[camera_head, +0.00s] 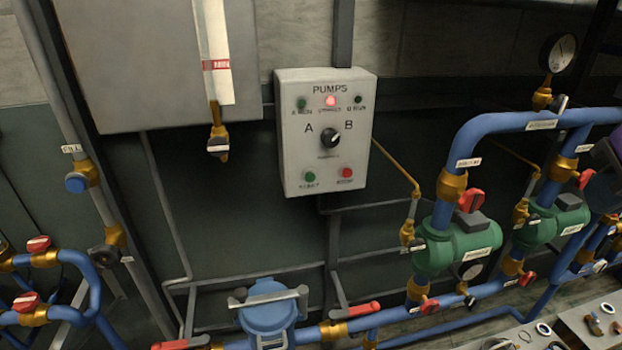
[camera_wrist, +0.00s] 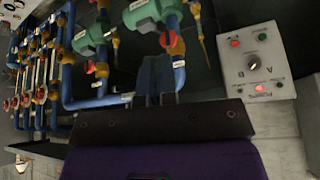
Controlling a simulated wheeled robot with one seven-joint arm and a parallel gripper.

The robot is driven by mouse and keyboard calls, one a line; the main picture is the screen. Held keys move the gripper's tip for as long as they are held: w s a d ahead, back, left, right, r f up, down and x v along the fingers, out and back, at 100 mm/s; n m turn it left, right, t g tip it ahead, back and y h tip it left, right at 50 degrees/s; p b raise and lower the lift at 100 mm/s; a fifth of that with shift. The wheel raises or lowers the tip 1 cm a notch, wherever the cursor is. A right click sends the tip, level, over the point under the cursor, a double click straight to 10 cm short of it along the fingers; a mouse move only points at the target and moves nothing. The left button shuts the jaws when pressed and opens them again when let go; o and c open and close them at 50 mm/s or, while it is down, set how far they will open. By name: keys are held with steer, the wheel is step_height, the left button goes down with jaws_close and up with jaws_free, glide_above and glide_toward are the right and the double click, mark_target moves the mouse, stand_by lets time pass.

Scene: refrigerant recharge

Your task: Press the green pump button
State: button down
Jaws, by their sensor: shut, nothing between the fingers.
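The light grey PUMPS box (camera_head: 326,132) hangs on the wall in the middle of the head view. Its green button (camera_head: 310,177) is at the lower left, beside a red button (camera_head: 347,173). A black selector knob (camera_head: 330,138) sits between A and B, and a red lamp (camera_head: 331,101) is lit above it. In the wrist view the box appears upside down at the right, with the green button (camera_wrist: 262,37) near its top edge. My gripper (camera_wrist: 155,75) is shut and empty, apart from the box. Its purple body also shows at the head view's right edge.
Blue pipes (camera_head: 490,130) with green pumps (camera_head: 457,245) and red-handled valves fill the right. A blue strainer (camera_head: 268,312) stands at the bottom centre. A grey cabinet (camera_head: 145,60) is left of the box. A thin brass-coloured line (camera_head: 395,162) runs just right of the box.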

mark_target(310, 176)
steer(key=w+a+f+n+t+y, duration=0.1)
steer(key=w+a+f+n, duration=0.25)
steer(key=w, duration=0.35)
steer(key=w+a+f+n+t, duration=0.2)
steer(key=w+a+n, duration=0.25)
steer(key=w, duration=0.25)
steer(key=w+a+f+n+t+y, duration=0.1)
steer(key=w+a+f+n, duration=0.2)
steer(key=w+n, duration=0.3)
steer(key=w+a+f+n+g+y, duration=0.1)
steer(key=a+f+n+y, duration=0.3)
steer(key=a, duration=0.6)
steer(key=w+a+f+n+g+y, duration=0.1)
steer(key=a+f+n+y, duration=0.3)
steer(key=a+f+n, duration=0.3)
steer(key=a+f, duration=0.1)
steer(key=a, duration=0.2)
steer(key=shift+w+n+y, duration=0.25)
steer(key=shift+n+y, duration=0.05)
steer(key=shift+y, duration=0.1)
steer(key=shift+w, duration=0.15)
steer(key=shift+w+a, duration=0.4)
steer(key=shift+w, duration=0.95)
steer(key=shift+w+a, duration=0.35)
steer(key=shift+w, duration=1.05)
steer(key=shift+w+a, duration=0.4)
steer(key=shift+w, duration=0.95)
steer(key=shift+w, duration=0.2)
steer(key=shift+w+a, duration=0.1)
steer(key=shift+w, duration=0.1)
